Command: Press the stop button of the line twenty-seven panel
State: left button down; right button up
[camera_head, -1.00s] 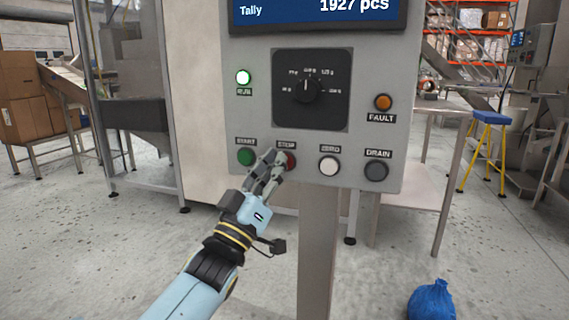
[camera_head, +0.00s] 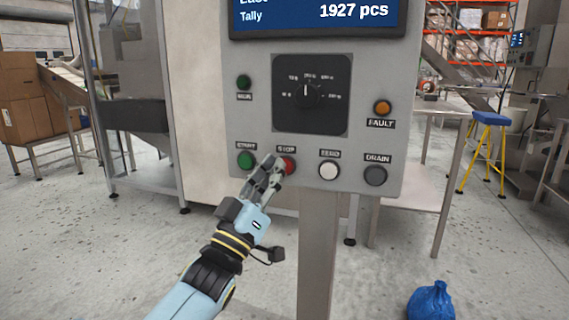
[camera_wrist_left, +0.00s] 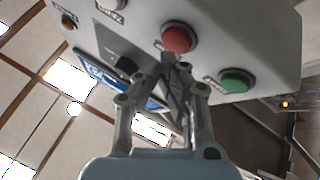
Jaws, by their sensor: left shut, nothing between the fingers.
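The grey control panel (camera_head: 220,130) stands on a post in the head view; no line number shows on it. Its red stop button (camera_head: 290,165) is in the bottom row, right of the green start button (camera_head: 245,160). My left gripper (camera_head: 274,164) is shut and empty, its fingertips at the left edge of the stop button, covering part of it. In the left wrist view the shut fingertips (camera_wrist_left: 174,62) are close to the red stop button (camera_wrist_left: 178,39); I cannot tell whether they touch. The green running lamp (camera_head: 243,82) is dark. My right gripper is not in view.
The white zero button (camera_head: 328,170) and dark drain button (camera_head: 375,175) are to the right of stop. A rotary dial (camera_head: 308,95) and orange fault lamp (camera_head: 382,107) sit above. The screen (camera_head: 315,14) reads Tally 1927 pcs. A blue bag (camera_head: 431,301) lies on the floor.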

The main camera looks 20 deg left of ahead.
pick_arm(q)
jog(key=shift+s, duration=0.1)
jog(key=s+p, duration=0.3)
jog(key=s, duration=0.2)
jog(key=shift+a, duration=0.1)
dwell(0.4)
jog(key=shift+f, duration=0.1)
dwell(0.4)
